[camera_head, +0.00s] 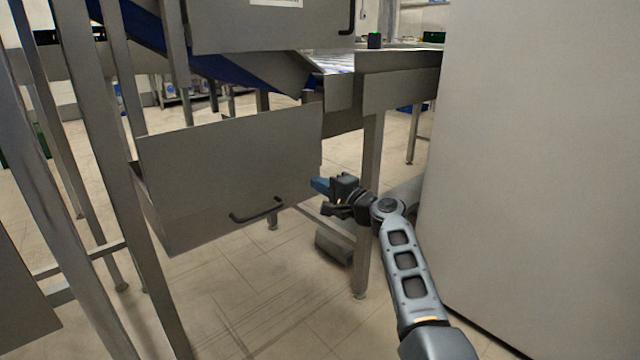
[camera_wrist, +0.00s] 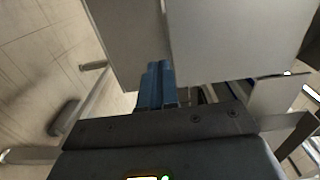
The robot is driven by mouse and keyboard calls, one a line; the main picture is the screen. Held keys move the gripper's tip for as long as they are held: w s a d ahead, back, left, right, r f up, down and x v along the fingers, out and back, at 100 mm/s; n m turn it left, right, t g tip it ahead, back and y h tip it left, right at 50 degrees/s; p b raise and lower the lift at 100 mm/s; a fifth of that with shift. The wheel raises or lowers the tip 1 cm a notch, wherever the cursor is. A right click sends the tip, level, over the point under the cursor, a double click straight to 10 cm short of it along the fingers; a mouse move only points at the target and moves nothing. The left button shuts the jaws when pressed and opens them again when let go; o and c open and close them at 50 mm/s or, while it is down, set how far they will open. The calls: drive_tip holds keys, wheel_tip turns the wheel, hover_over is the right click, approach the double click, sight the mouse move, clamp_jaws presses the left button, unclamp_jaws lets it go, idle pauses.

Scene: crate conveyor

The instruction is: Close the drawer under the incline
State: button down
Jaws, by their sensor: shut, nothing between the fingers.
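The drawer (camera_head: 230,170) has a flat grey metal front with a dark bar handle (camera_head: 258,211) low on its face. It hangs under the blue incline (camera_head: 235,78) and stands out from the frame; part of its left side shows. My gripper (camera_head: 318,185) is beside the right edge of the drawer front, to the right of the handle. Its blue fingers (camera_wrist: 157,84) are shut and empty in the wrist view, their tips close to grey panels. I cannot tell whether they touch the drawer.
A metal table leg (camera_head: 369,180) stands just behind my gripper. Grey frame posts (camera_head: 120,170) rise at the left. Another grey panel (camera_head: 260,25) is above the drawer. A large pale wall-like block (camera_head: 540,150) fills the right side. The tiled floor in front of the drawer is clear.

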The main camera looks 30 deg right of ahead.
drive_tip(key=p+v, duration=0.3)
drive_tip(key=v, duration=0.8)
drive_tip(key=s+a+f+n+g+h, duration=0.2)
drive_tip(key=s+f+n+g+h, duration=0.15)
drive_tip(key=s+f, duration=1.3)
drive_tip(key=s+a+n+h, duration=0.1)
drive_tip(key=s+a+n, duration=0.1)
drive_tip(key=s, duration=0.9)
drive_tip(key=s+a+n+h, duration=0.1)
drive_tip(key=s+a+n, duration=0.2)
drive_tip(key=s, duration=0.8)
drive_tip(key=s+a+r+n, duration=0.3)
drive_tip(key=s+a+r, duration=0.1)
drive_tip(key=s+r, duration=0.4)
drive_tip(key=s+a+r+n, duration=0.3)
drive_tip(key=s+r, duration=0.4)
drive_tip(key=s, duration=0.2)
wheel_tip(320, 180, up, 27)
drive_tip(key=p, duration=2.6)
drive_tip(key=shift+f+t+y, duration=0.2)
drive_tip(key=shift+t+y, duration=0.25)
